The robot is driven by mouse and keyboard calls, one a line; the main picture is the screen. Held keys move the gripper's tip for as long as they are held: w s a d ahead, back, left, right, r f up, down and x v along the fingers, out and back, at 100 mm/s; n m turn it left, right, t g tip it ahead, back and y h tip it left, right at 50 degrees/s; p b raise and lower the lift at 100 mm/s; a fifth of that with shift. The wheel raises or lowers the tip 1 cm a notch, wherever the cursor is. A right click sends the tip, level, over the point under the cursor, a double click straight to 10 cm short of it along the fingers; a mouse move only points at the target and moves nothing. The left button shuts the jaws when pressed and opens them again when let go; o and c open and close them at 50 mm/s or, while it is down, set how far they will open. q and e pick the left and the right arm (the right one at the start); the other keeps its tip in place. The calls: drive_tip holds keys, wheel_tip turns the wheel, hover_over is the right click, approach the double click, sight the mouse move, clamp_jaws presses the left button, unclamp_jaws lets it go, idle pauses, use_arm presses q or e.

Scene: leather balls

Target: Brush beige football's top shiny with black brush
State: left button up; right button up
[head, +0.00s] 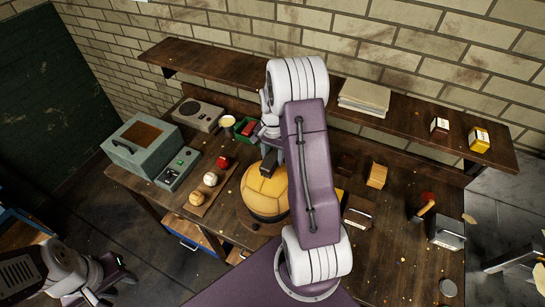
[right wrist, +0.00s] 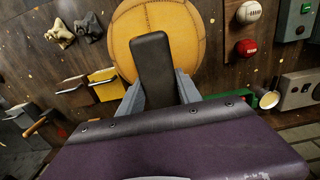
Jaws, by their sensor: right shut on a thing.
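The beige football (head: 262,192) is a yellow-tan stitched leather ball resting on a round dark stand (head: 250,222) on the workbench. My right gripper (head: 268,158) is shut on the black brush (head: 269,166), over the ball's top. In the right wrist view, the black brush (right wrist: 154,70) stands out between the finger bars against the football (right wrist: 130,35). Whether its bristles touch the leather is hidden. My right arm covers the ball's right side in the head view. My left gripper (head: 112,284) is empty and open, low at the left, off the bench.
Wooden blocks (head: 376,175) and a wooden-handled tool (head: 425,208) lie to the right. A shelf (head: 210,63) runs behind.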

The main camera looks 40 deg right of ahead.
sight(267, 165)
drive_tip(key=shift+s+a, duration=0.35)
drive_tip(key=shift+a, duration=0.3)
drive_tip(key=shift+s+a, duration=0.35)
drive_tip(key=shift+a, duration=0.35)
drive_tip(key=shift+s+a, duration=0.35)
drive_tip(key=shift+a, duration=0.3)
drive_tip(key=shift+w+d+f, duration=0.1)
drive_tip(key=shift+w+d, duration=0.2)
drive_tip(key=shift+d, duration=0.25)
drive_tip(key=shift+w+d, duration=0.3)
drive_tip(key=shift+d, duration=0.25)
drive_tip(key=shift+r+p, duration=0.7)
drive_tip(key=shift+p, duration=0.05)
wheel_tip(267, 165, up, 6)
drive_tip(key=p, duration=0.4)
drive_tip(key=shift+f+p, duration=0.15)
drive_tip(key=shift+p, duration=0.25)
drive_tip(key=shift+f, duration=0.1)
drive_tip(key=shift+f, duration=0.1)
drive_tip(key=shift+f+b, duration=2.25)
drive_tip(key=shift+f, duration=0.6)
